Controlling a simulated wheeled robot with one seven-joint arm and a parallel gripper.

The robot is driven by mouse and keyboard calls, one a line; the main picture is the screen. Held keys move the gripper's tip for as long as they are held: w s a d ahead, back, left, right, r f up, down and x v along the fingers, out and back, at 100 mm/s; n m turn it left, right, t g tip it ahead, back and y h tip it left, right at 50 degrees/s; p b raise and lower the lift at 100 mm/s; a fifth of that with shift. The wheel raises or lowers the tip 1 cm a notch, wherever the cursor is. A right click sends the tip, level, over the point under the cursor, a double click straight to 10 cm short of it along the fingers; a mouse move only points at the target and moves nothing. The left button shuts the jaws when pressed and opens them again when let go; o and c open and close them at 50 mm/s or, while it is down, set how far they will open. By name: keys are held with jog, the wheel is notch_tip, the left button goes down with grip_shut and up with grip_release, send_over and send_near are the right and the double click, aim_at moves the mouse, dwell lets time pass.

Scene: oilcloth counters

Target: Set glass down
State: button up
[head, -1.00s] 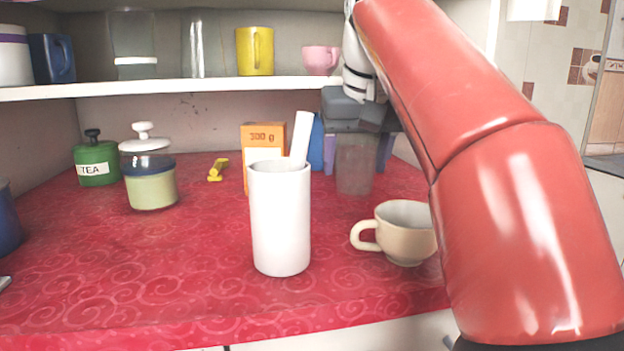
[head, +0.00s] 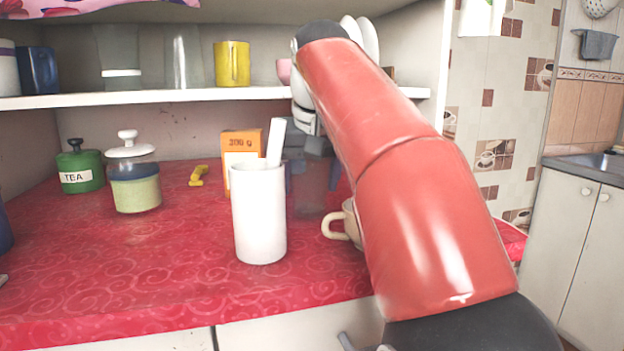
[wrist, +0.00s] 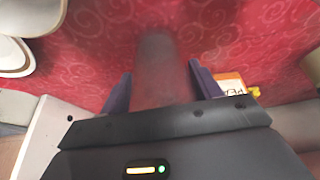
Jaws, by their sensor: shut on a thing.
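A clear, greyish glass (head: 309,200) stands upright between my gripper's fingers, partly hidden behind the arm and the white holder in the head view. In the wrist view the glass (wrist: 156,70) shows as a blurred, see-through shape over the red counter. My gripper (head: 312,176) is shut on it, with a dark purple finger on each side; the fingers also show in the wrist view (wrist: 160,85). The glass's base is low over the red patterned counter (head: 130,265); I cannot tell whether it touches.
A white cylindrical holder (head: 259,215) stands in front, left of the glass. A beige cup (head: 340,230) is close on the right, mostly behind my arm. An orange box (head: 240,145) stands behind. A yellow item (head: 198,176), jar (head: 135,190) and green tea tin (head: 80,170) are left.

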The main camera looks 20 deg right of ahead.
jog(key=shift+f, duration=0.1)
jog(key=shift+f, duration=0.1)
jog(key=o, duration=1.1)
